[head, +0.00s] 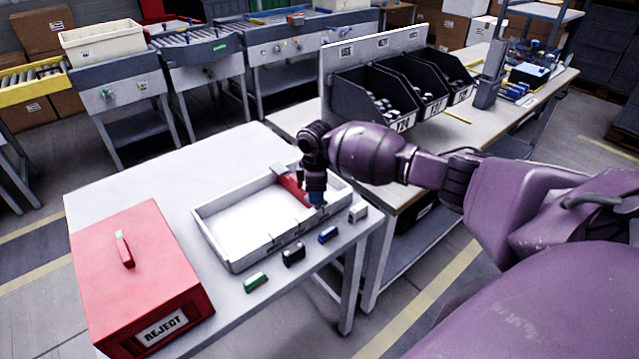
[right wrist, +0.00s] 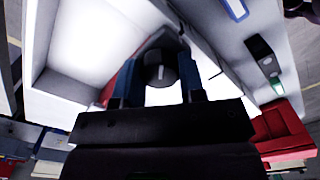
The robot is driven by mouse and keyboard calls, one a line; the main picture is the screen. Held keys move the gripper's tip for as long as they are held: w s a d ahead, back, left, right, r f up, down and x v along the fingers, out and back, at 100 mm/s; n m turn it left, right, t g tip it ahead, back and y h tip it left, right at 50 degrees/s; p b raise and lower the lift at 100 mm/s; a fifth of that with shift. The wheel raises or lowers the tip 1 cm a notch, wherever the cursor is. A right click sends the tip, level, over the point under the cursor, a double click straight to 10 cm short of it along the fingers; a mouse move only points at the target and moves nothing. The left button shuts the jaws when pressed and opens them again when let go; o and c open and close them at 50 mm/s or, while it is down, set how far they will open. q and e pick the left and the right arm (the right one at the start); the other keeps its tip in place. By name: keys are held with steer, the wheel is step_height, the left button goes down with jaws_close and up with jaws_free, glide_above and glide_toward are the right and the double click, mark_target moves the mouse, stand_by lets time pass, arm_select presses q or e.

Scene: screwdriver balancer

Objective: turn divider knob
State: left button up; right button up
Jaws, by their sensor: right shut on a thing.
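The white tray (head: 219,246) lies on the white table with a red divider (head: 292,187) across its right part. The divider's dark round knob (right wrist: 161,72) with a white line shows in the right wrist view, between the blue fingertips. The white line points roughly up and down in that view. My right gripper (head: 315,198) is at the front right of the tray, next to the divider. In the wrist view my right gripper (right wrist: 163,88) is shut on the knob. The knob is hidden behind the gripper in the head view. My left gripper is not in view.
A red reject box (head: 133,262) stands left of the tray. Small green (head: 255,282), black (head: 293,254), blue (head: 327,235) and white (head: 358,212) blocks lie along the table's front edge. Black bins (head: 370,95) stand on the bench behind my right arm. The table's back left is clear.

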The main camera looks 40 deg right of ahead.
steer(key=m+p, duration=0.4)
steer(key=shift+s+r+p, duration=0.1)
steer(key=shift+p, duration=0.25)
steer(key=shift+m+p, duration=0.4)
steer(key=shift+m, duration=0.1)
steer(key=shift+m+p, duration=0.4)
steer(key=shift+p, duration=0.1)
steer(key=shift+m+p, duration=0.4)
steer(key=shift+m, duration=0.1)
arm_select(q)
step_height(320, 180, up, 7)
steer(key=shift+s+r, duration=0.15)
arm_select(e)
steer(key=shift+f, duration=0.2)
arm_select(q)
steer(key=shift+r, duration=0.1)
arm_select(e)
steer(key=o, duration=0.9)
steer(key=shift+o, duration=0.2)
steer(key=shift+r, duration=0.1)
